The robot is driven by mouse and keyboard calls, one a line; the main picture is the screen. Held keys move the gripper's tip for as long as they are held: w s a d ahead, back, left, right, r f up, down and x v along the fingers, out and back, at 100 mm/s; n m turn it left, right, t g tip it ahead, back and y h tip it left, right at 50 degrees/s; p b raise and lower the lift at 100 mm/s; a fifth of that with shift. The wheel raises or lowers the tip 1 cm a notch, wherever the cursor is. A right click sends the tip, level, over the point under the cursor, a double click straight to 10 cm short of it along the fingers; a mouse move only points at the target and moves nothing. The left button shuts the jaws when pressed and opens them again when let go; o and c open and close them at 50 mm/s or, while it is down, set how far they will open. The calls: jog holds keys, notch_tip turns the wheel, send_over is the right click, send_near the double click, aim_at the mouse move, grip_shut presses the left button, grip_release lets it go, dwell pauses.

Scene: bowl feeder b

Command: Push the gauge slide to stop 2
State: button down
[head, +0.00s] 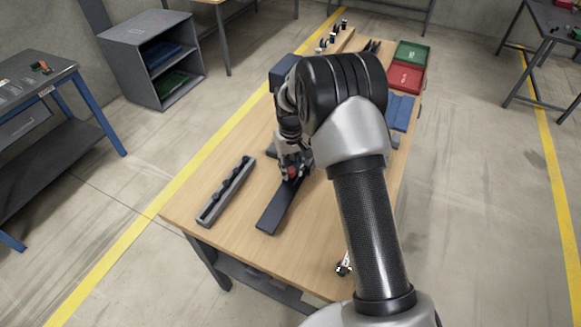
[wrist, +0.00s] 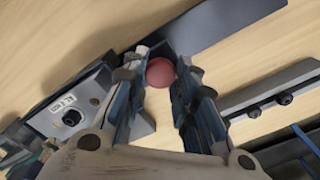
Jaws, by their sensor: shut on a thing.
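The gauge's long dark plate (head: 275,208) lies on the wooden table, and part of it shows at the top of the wrist view (wrist: 225,25). A red ball knob (wrist: 160,72), which looks like the handle of the gauge slide, sits between the fingers of my gripper (wrist: 162,66). My gripper is shut on this knob; in the head view my gripper (head: 292,170) is at the far end of the visible plate. The slide's body under the knob is hidden by the fingers. I cannot make out any stop numbers.
A grey slotted rack (head: 226,190) stands left of the plate. A bolted grey bar (wrist: 270,97) and a labelled grey block (wrist: 78,112) flank my fingers.

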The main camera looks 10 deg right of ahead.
jog(key=c, duration=1.2)
grip_release()
jog(key=shift+c, duration=0.2)
jog(key=shift+r, duration=0.1)
notch_tip(320, 180, up, 12)
